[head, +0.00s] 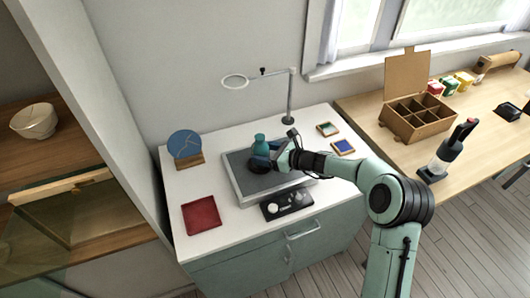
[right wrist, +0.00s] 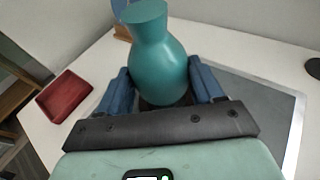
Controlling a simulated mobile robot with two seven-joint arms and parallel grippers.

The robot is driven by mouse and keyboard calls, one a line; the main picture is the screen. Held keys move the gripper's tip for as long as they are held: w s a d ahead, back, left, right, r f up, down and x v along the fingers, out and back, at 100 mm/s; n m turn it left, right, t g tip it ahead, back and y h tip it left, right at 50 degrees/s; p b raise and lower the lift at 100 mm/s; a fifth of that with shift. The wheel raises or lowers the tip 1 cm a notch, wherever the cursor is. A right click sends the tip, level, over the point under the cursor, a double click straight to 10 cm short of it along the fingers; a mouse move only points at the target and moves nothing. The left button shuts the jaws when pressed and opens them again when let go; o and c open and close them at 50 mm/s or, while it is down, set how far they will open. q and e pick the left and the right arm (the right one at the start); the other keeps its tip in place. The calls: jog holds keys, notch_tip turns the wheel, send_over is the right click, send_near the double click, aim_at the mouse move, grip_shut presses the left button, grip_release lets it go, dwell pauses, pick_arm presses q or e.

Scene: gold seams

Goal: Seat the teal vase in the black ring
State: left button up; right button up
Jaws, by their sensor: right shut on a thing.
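The teal vase (head: 260,142) is upright over the grey mat of the tray on the white worktop. My right gripper (head: 271,151) is shut on the vase from the right. In the right wrist view the vase (right wrist: 158,62) stands between the two blue fingers (right wrist: 160,88), with its neck and rim free above them. The black ring (head: 258,167) shows as a dark shape right under the vase. The gripper and vase hide part of it, and I cannot tell whether the vase's foot touches it. My left gripper is not in view.
A blue plate with gold seams (head: 185,145) stands at the back left. A black tray with pale round pieces (head: 287,204) lies in front. A magnifier lamp (head: 236,82) reaches over the back. The mat (head: 240,185) is clear at its left.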

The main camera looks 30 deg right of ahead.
jog(key=shift+f+b, duration=0.8)
jog(key=shift+f, duration=0.2)
jog(key=o, duration=1.3)
jog(key=shift+o, duration=0.2)
jog(key=shift+v, duration=4)
